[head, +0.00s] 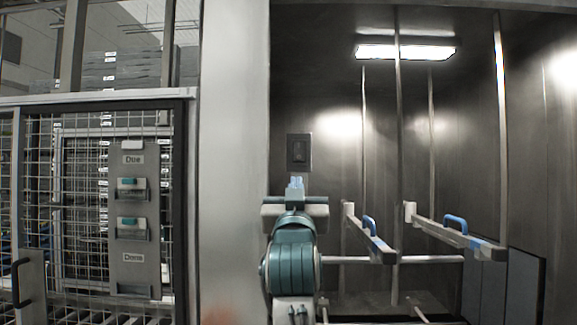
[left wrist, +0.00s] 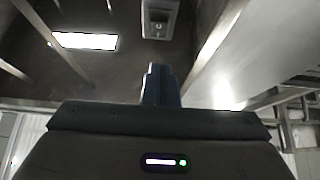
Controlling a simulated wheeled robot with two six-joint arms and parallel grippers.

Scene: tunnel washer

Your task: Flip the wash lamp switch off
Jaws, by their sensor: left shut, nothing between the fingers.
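The wash lamp switch (head: 299,150) is a dark rocker on a dark grey plate on the metal wall of the wash chamber, near its left edge. In the left wrist view the switch plate (left wrist: 160,18) shows at the top middle, beyond the fingers. My left gripper (head: 295,183) is shut and empty, its pale blue fingertips just below the switch plate in the head view. In the left wrist view its fingers (left wrist: 158,82) point toward the switch with a visible gap. The lamp (head: 405,51) on the chamber ceiling is lit. My right gripper is not in view.
Two rails with blue handles (head: 370,226) (head: 455,222) stand out to the right of my left arm. Vertical metal posts (head: 397,150) rise in the chamber. A pale pillar (head: 234,160) and a mesh door with Due and Done holders (head: 133,200) are at left.

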